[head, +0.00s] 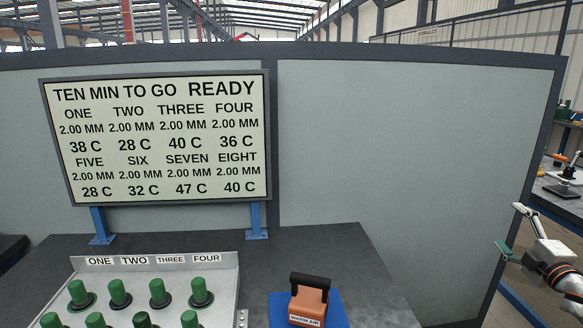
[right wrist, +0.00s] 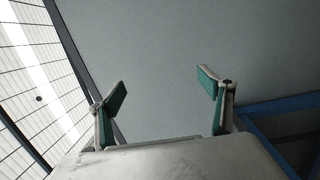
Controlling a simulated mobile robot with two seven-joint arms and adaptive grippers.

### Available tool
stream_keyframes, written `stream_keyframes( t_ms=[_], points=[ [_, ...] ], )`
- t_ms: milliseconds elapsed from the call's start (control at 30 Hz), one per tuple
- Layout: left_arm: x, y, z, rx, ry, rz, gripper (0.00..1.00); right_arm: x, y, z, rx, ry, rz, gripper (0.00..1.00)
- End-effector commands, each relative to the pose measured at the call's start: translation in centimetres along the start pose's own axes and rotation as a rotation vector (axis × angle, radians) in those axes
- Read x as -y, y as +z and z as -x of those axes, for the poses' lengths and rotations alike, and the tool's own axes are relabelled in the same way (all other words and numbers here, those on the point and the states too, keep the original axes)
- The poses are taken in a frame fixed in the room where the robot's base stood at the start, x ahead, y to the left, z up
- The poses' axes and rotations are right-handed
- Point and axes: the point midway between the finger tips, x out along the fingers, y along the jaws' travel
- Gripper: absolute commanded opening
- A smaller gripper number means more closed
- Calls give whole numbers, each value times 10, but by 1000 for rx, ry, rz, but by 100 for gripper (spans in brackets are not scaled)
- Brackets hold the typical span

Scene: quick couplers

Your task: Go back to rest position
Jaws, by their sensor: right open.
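My right gripper (head: 512,232) is at the right edge of the head view, beside the grey partition and off the right end of the table. Its green-padded fingers stand apart with nothing between them. The right wrist view also shows the right gripper (right wrist: 165,92) open and empty, facing the plain grey panel. My left gripper is in neither view.
The dark table (head: 350,250) holds a rack (head: 225,275) of green-topped couplers, labelled ONE to FOUR along its back. An orange WARM AIR block (head: 308,304) with a black handle sits on a blue mat (head: 335,312). A display board (head: 155,135) and partition (head: 400,150) stand behind.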

Motion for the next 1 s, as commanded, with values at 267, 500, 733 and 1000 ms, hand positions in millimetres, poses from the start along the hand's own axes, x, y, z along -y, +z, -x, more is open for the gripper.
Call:
stream_keyframes(
  t_ms=[267,500,733,1000],
  points=[
    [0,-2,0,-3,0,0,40,53,52,14,269,-116,-431,79],
    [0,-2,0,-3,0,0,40,147,-9,50,223,-237,-496,79],
    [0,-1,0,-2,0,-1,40,250,-92,119,184,-388,-610,79],
    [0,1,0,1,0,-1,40,345,-204,235,165,-569,-796,79]
  ],
)
